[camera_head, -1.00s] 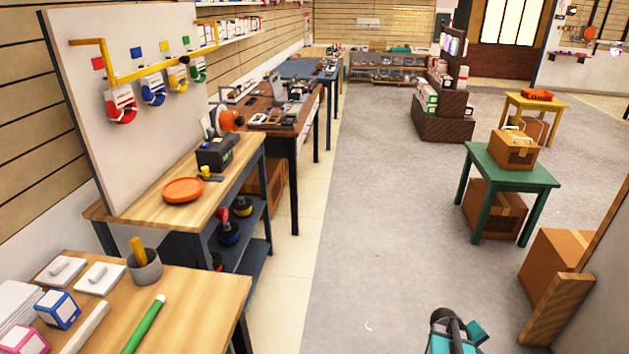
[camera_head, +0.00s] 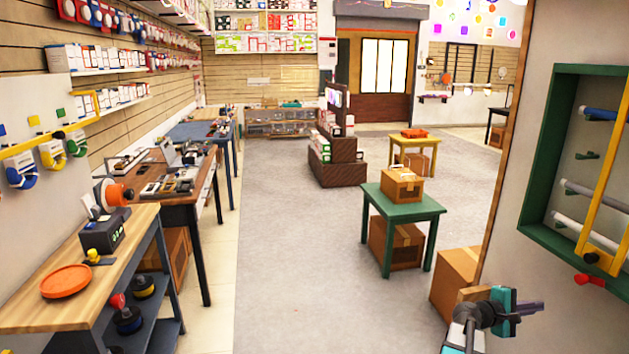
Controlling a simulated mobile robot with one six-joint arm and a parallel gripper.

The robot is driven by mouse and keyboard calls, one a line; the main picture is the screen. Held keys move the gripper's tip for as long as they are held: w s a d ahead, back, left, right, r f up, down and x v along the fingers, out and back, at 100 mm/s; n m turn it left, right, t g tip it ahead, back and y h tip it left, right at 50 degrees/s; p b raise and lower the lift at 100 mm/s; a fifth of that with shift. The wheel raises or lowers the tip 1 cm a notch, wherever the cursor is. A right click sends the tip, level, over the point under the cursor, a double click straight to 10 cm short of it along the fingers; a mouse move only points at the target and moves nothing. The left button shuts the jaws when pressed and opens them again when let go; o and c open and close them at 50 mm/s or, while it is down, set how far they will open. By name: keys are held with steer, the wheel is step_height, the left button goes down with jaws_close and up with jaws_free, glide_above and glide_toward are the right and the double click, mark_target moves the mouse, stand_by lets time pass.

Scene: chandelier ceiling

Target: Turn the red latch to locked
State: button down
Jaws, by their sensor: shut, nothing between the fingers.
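A small red piece (camera_head: 590,280), which looks like the red latch, is on the grey wall panel at the right edge of the head view. My gripper (camera_head: 530,308), teal with dark fingers, is at the lower right, shut and empty. In the picture it is left of and below the red piece, apart from it.
Workbenches (camera_head: 90,258) line the left wall. A green table (camera_head: 402,208) with a cardboard box (camera_head: 402,186) on it stands ahead. Another box (camera_head: 455,280) is on the floor near my arm. The grey floor (camera_head: 300,270) in the middle is clear.

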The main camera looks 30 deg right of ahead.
steer(key=g+h, duration=0.1)
glide_toward(583, 278)
steer(key=s+f, duration=0.1)
steer(key=s, duration=0.1)
steer(key=shift+s+f+n, duration=0.15)
steer(key=shift+n, duration=0.15)
steer(key=shift+d, duration=0.1)
steer(key=x, duration=0.7)
steer(key=shift+w, duration=0.25)
stand_by(0.9)
steer(key=shift+w+d+r+b, duration=0.1)
steer(key=shift+w+r+b, duration=0.15)
steer(key=shift+r+b, duration=0.4)
steer(key=shift+w+r+b, duration=0.25)
steer(key=shift+r+b, duration=0.15)
steer(key=shift+b, duration=0.4)
steer(key=shift+s+r, duration=0.3)
stand_by(0.5)
